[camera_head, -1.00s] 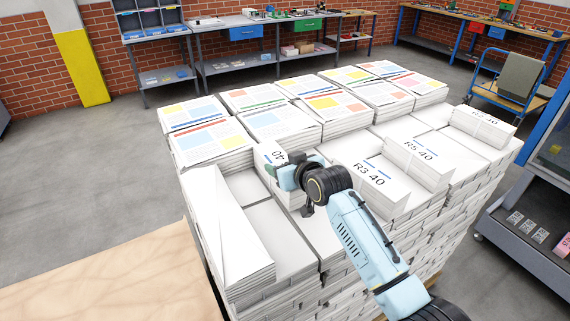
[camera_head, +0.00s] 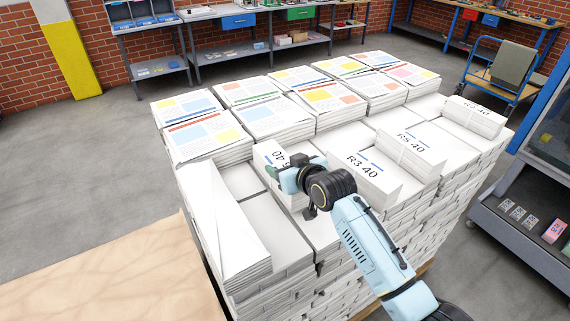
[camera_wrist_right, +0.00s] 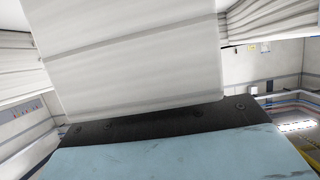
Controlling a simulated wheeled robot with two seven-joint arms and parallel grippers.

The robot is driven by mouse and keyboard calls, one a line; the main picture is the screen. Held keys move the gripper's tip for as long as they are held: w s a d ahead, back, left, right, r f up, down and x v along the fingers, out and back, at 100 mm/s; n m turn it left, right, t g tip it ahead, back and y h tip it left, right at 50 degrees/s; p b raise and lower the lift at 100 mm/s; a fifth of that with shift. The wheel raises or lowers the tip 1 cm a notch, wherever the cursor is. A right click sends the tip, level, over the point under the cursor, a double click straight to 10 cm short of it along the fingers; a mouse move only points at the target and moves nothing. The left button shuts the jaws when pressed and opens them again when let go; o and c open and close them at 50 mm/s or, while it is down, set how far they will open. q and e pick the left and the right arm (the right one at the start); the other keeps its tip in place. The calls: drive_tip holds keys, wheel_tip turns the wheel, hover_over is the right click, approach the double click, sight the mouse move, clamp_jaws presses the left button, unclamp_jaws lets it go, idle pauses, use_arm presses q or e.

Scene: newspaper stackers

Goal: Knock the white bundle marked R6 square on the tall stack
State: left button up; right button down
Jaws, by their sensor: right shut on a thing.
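The tall stack (camera_head: 255,215) of white bundles stands in the middle of the head view. The white bundle with the upside-down label (camera_head: 270,152), read partly as "40" and a 6, lies on its top. In the right wrist view, a white paper block (camera_wrist_right: 130,60) fills the upper middle, just above the dark edge of my gripper. My left gripper is not in view.
Bundles marked R3 40 (camera_head: 362,167) and R5 40 (camera_head: 420,145) lie to the right, with another labelled bundle (camera_head: 475,112) behind. Printed newspapers (camera_head: 265,120) cover the far side. A folded white bundle (camera_head: 225,215) lies at the near left. A wooden surface (camera_head: 110,275) is at lower left.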

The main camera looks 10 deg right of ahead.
drive_tip(key=shift+r, duration=0.3)
drive_tip(key=shift+r, duration=2.95)
